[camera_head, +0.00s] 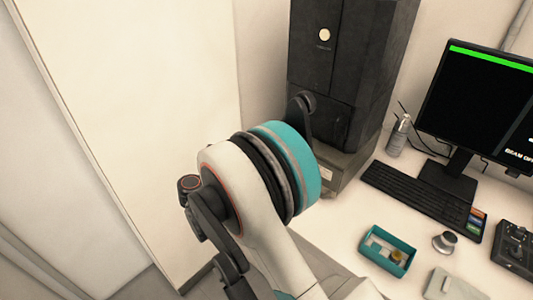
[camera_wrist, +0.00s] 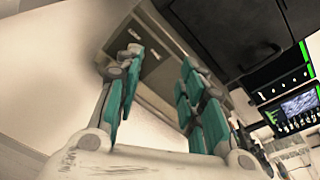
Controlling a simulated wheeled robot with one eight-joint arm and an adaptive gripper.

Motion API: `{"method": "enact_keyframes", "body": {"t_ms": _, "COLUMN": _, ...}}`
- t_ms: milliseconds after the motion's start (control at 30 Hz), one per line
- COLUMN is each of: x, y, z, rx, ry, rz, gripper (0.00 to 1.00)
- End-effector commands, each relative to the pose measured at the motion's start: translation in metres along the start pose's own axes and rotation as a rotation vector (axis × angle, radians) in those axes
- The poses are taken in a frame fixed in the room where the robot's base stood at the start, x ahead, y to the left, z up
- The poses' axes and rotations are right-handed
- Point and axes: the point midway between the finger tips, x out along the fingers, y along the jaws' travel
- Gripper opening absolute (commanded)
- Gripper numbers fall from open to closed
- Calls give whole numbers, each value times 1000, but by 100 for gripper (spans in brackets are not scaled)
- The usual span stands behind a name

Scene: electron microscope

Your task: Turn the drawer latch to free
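My gripper (camera_wrist: 161,62) shows in the wrist view with its two teal-padded fingers spread apart and nothing visible between them. I cannot tell which fitting is the drawer latch, and the left finger covers part of that front. In the head view, my arm hides my gripper's fingertips and most of the front of the grey base (camera_head: 345,172) under the dark microscope column (camera_head: 350,65). The latch cannot be made out there.
A pale wall panel (camera_head: 140,110) stands to the left.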

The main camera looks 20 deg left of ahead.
Motion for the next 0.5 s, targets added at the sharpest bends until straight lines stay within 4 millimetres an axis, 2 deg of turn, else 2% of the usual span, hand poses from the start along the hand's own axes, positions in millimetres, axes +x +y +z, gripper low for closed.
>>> {"method": "enact_keyframes", "body": {"t_ms": 33, "x": -11, "y": 16, "z": -10, "rx": -52, "ry": -29, "rz": -10, "gripper": 36}}
{"method": "enact_keyframes", "body": {"t_ms": 100, "x": -22, "y": 29, "z": -20, "rx": -118, "ry": -62, "rz": -28, "gripper": 36}}
{"method": "enact_keyframes", "body": {"t_ms": 267, "x": -39, "y": 45, "z": -34, "rx": -208, "ry": -107, "rz": -58, "gripper": 36}}
{"method": "enact_keyframes", "body": {"t_ms": 367, "x": -41, "y": 48, "z": -36, "rx": -228, "ry": -117, "rz": -68, "gripper": 36}}
{"method": "enact_keyframes", "body": {"t_ms": 500, "x": -29, "y": 47, "z": -36, "rx": -231, "ry": -117, "rz": -70, "gripper": 36}}
